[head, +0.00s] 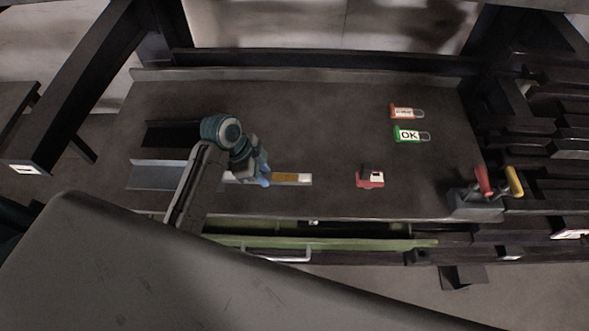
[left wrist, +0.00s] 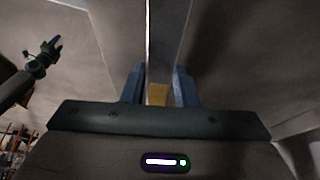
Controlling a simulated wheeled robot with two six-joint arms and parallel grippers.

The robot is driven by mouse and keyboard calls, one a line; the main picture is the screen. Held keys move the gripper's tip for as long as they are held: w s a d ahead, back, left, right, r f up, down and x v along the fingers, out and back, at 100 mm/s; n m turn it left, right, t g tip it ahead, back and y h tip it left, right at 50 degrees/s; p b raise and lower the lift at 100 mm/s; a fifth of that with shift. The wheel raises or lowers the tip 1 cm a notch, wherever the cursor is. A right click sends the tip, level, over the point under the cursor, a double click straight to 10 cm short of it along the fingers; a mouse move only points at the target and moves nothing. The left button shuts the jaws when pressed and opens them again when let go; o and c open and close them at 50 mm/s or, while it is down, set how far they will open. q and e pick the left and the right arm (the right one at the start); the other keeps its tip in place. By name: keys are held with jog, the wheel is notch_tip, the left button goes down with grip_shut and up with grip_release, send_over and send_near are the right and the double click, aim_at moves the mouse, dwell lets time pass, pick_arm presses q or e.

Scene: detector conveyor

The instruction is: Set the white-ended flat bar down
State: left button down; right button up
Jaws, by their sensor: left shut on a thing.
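The flat bar (head: 291,179) shows in the head view with a yellow-brown stretch and a white end at its right. My left gripper (head: 264,178) is shut on it toward its left part, over the front of the dark worktop. In the left wrist view, the blue fingers (left wrist: 159,90) stand on either side of the bar's yellow part (left wrist: 157,95), and a grey length runs up from there. I cannot tell whether the bar touches the worktop. My right gripper (left wrist: 53,46) appears small at the left of the wrist view; its opening is unclear.
On the dark worktop (head: 300,115) lie a red-and-white block (head: 370,177), a green OK tag (head: 409,134) and an orange tag (head: 404,112). A grey tray (head: 158,175) is at the left. Red and yellow handles (head: 483,181) stand at the right. The middle is clear.

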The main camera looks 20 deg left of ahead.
aim_at(295, 176)
pick_arm(q)
jog(key=d, duration=0.1)
jog(key=w+d, duration=0.1)
jog(key=d+p, duration=0.1)
jog(key=shift+w+d+r, duration=0.1)
jog(key=shift+w+r, duration=0.1)
jog(key=shift+w, duration=0.2)
jog(key=d, duration=0.1)
jog(key=w+d+p, duration=0.2)
jog(key=shift+w+d+f, duration=0.1)
jog(key=shift+d+f, duration=0.2)
jog(key=shift+d, duration=0.05)
jog(key=shift+w+d+f, duration=0.15)
jog(key=shift+w+d, duration=0.1)
jog(key=shift+d, duration=0.15)
notch_tip(295, 176, down, 2)
jog(key=shift+f+p, duration=0.25)
jog(key=shift+p, duration=0.65)
jog(key=shift+a+f, duration=0.1)
jog(key=shift+f, duration=0.45)
pick_arm(e)
jog(key=r, duration=0.5)
jog(key=shift+w+a+r, duration=0.2)
jog(key=shift+w+a, duration=0.05)
jog(key=shift+a, duration=0.05)
